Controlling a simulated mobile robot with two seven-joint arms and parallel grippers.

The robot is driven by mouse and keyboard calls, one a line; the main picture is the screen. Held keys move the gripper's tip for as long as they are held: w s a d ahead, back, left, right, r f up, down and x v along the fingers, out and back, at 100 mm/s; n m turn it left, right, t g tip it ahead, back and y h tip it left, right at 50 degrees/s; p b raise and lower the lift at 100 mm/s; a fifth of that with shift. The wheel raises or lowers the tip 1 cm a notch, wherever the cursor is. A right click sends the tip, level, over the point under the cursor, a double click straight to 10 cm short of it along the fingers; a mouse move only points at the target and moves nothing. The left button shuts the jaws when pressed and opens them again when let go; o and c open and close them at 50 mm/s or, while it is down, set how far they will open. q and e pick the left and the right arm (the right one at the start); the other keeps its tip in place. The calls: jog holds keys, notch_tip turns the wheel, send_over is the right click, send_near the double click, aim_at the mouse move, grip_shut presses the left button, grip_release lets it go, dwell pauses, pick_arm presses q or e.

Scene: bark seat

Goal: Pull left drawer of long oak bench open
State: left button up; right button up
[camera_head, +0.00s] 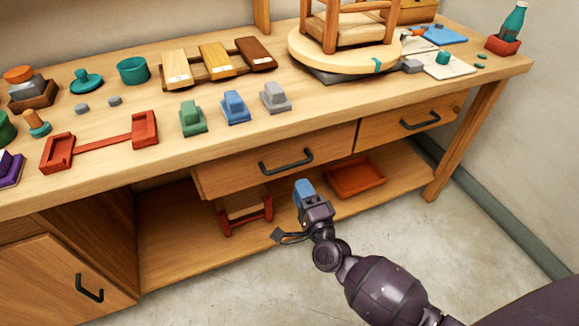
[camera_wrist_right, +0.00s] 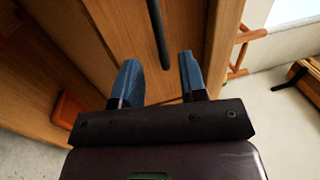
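The long oak bench (camera_head: 330,100) has two drawers under its top. The left drawer (camera_head: 235,178) has a dark bar handle (camera_head: 286,161); its front looks about level with the right drawer's (camera_head: 385,128), and I see no clear gap. My right gripper (camera_head: 304,188) has blue fingers and is just below and in front of that handle. In the right wrist view, the gripper (camera_wrist_right: 160,78) is open and empty, facing a wooden front. A dark handle (camera_wrist_right: 158,35) shows ahead, between the fingers in the picture; I see no contact. My left gripper is out of view.
A lower shelf holds a red tray (camera_head: 355,178) and a red-ended wooden item (camera_head: 244,207). A cabinet door (camera_head: 60,275) with a dark handle is at lower left. Blocks and a stool (camera_head: 345,25) stand on the top. The floor in front is clear.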

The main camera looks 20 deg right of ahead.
aim_at(290, 165)
jog(key=w, duration=0.2)
jog(key=w+r, duration=0.1)
jog(key=w, duration=0.4)
jog(key=shift+w+a+r, duration=0.15)
jog(key=shift+w+r, duration=0.1)
jog(key=shift+w, duration=0.05)
jog(key=shift+c, duration=0.2)
grip_shut()
